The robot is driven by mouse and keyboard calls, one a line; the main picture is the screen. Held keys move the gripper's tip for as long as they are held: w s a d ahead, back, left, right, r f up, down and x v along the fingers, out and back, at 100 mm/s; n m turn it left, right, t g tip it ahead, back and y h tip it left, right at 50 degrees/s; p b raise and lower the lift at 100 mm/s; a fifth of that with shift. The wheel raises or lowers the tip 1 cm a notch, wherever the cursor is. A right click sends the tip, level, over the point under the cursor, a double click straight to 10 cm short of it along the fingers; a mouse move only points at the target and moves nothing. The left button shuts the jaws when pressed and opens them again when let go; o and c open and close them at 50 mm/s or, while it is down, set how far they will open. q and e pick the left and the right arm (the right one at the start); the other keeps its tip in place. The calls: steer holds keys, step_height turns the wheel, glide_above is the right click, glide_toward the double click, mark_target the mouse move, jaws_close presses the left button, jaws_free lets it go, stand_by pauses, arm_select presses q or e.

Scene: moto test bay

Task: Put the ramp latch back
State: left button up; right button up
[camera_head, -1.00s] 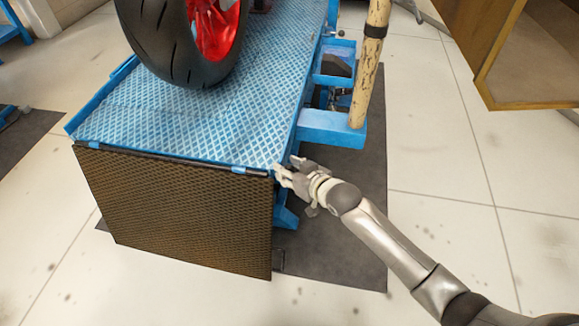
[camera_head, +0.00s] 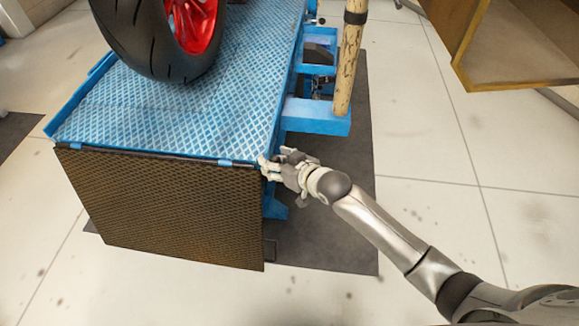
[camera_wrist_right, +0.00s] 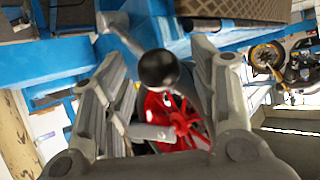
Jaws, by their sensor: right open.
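The brown mesh ramp (camera_head: 160,205) hangs down from the front edge of the blue lift table (camera_head: 180,115). My right gripper (camera_head: 266,166) is at the table's front right corner, beside the ramp's top right corner. In the right wrist view my right gripper (camera_wrist_right: 160,95) is open. A black ball knob (camera_wrist_right: 158,69), apparently the ramp latch's knob, shows between its fingers, with no clear contact. A grey metal lever (camera_wrist_right: 118,35) runs near the knob. The latch cannot be made out in the head view. My left gripper is not in view.
A black tyre with a red wheel (camera_head: 195,22) stands on the table. A worn wooden post (camera_head: 350,60) rises from a blue side bracket (camera_head: 318,118). A wooden cabinet (camera_head: 520,80) is at upper right. The floor right of the dark mat (camera_head: 345,215) is clear.

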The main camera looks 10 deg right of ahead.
steer(key=v, duration=1)
steer(key=shift+s, duration=0.4)
steer(key=shift+r, duration=0.1)
